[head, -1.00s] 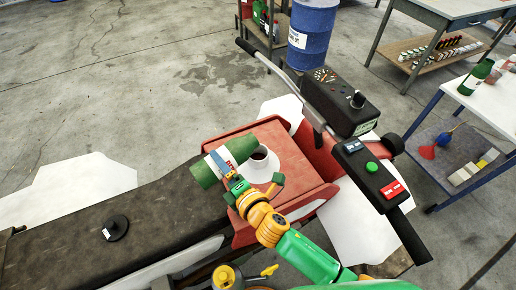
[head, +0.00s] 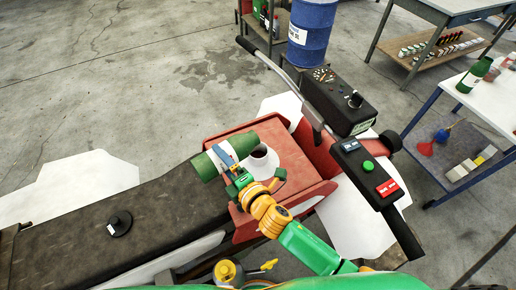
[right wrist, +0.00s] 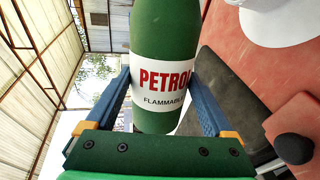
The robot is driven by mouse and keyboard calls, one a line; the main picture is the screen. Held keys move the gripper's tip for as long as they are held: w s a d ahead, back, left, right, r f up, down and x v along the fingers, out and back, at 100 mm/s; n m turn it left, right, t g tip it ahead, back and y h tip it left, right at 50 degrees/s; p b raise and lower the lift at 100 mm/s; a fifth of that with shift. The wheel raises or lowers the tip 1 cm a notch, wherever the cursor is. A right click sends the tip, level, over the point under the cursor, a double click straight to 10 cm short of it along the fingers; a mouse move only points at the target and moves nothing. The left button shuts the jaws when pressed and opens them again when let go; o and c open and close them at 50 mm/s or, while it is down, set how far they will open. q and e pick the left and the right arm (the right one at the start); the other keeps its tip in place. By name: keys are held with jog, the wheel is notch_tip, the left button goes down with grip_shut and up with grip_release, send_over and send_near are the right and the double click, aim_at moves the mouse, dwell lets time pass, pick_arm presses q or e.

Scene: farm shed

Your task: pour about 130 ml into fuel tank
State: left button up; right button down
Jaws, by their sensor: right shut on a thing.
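A green bottle (head: 206,165) lies nearly level above the red fuel tank (head: 312,189). Its white label reads PETROL, FLAMMABLE in the right wrist view (right wrist: 162,78). My right gripper (head: 228,158) is shut on the bottle, with a blue finger on each side of the label. A white funnel-like piece (head: 262,174) with a dark opening sits on the tank, just beside and below the bottle's right end. I cannot make out the bottle's mouth or any stream of liquid. My left gripper is not in view.
A black cap (head: 119,223) lies on the dark seat (head: 60,232). The handlebar and black console (head: 338,98) stand right of the tank. A blue drum (head: 312,32) and a white-topped table (head: 498,101) stand farther off. Open concrete floor lies at upper left.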

jog(key=shift+r+p, duration=0.3)
jog(key=f+b, duration=0.2)
jog(key=f+n+b, duration=0.1)
jog(key=f+b, duration=0.1)
jog(key=b, duration=0.1)
jog(key=f+n+b, duration=0.1)
jog(key=f+b, duration=0.1)
jog(key=shift+s+a+t+h, duration=0.3)
jog(key=shift+s+a, duration=0.05)
jog(key=shift+r+n+p, duration=0.5)
jog(key=shift+r+n, duration=0.2)
jog(key=shift+r, duration=0.1)
jog(key=shift+w, duration=0.15)
jog(key=shift+w+n+h, duration=0.1)
jog(key=shift+n+h, duration=0.2)
jog(key=shift+n, duration=0.3)
jog(key=shift+d, duration=0.15)
jog(key=shift+r, duration=0.1)
